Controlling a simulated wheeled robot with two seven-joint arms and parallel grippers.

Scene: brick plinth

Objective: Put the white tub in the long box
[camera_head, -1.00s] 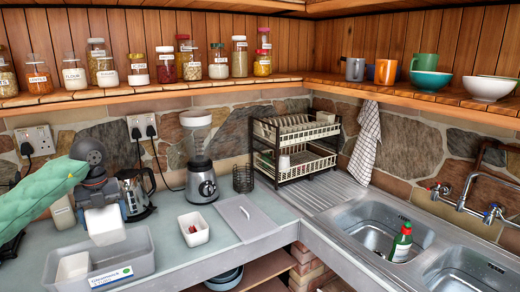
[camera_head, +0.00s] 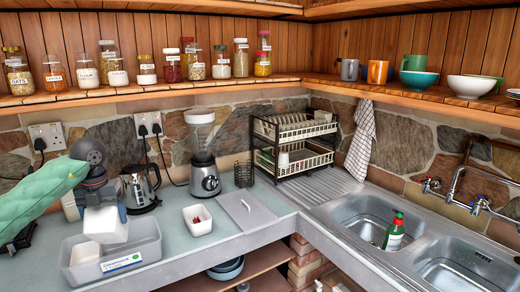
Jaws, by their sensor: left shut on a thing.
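My left gripper (camera_head: 98,200) points down and is shut on a white tub (camera_head: 106,226), hiding its top. The tub is over the long grey box (camera_head: 146,252) at the lower left of the counter, and its lower part overlaps the box's opening. I cannot tell whether it touches the box. Another white block-like thing (camera_head: 85,253) sits inside the box at its left end. My right gripper is not in view.
A small white dish (camera_head: 197,220) with red bits stands right of the box. Behind are a kettle (camera_head: 140,189), a blender (camera_head: 204,177) and a wire holder (camera_head: 244,174). A grey board (camera_head: 246,210) lies near the counter corner. A dish rack (camera_head: 295,145) and sinks are to the right.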

